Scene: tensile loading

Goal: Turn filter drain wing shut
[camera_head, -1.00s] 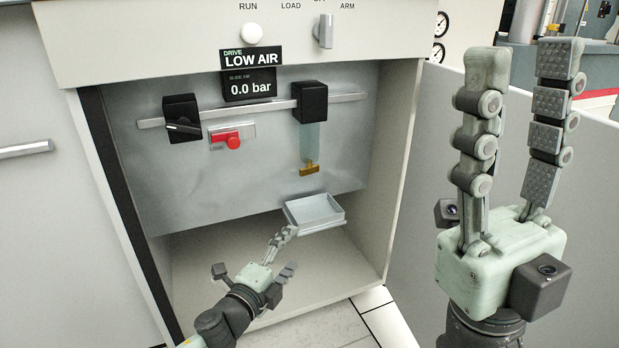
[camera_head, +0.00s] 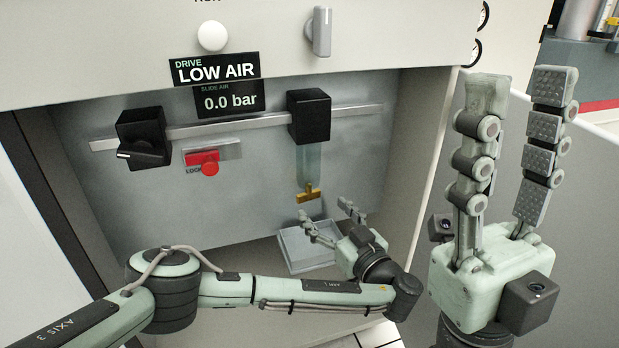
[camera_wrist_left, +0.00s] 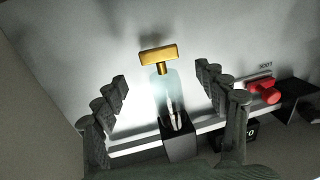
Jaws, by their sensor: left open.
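The filter is a black block (camera_head: 309,115) on the rail with a clear bowl (camera_head: 309,163) under it. Its brass drain wing (camera_head: 308,194) is at the bowl's lower end. In the left wrist view the wing (camera_wrist_left: 159,57) appears as a crosswise bar on a short stem. My left gripper (camera_head: 325,211) is open just below the wing, above the tray. In the left wrist view its fingers (camera_wrist_left: 162,76) stand on either side of the bowl, apart from the wing. My right gripper (camera_head: 520,85) points up at the right, open and empty.
A grey tray (camera_head: 290,254) sits under the filter. Left along the rail (camera_head: 220,127) are a black rotary knob (camera_head: 143,137) and a red lockout valve (camera_head: 206,163). The display (camera_head: 231,98) reads 0.0 bar. The cabinet side wall stands close right of my left gripper.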

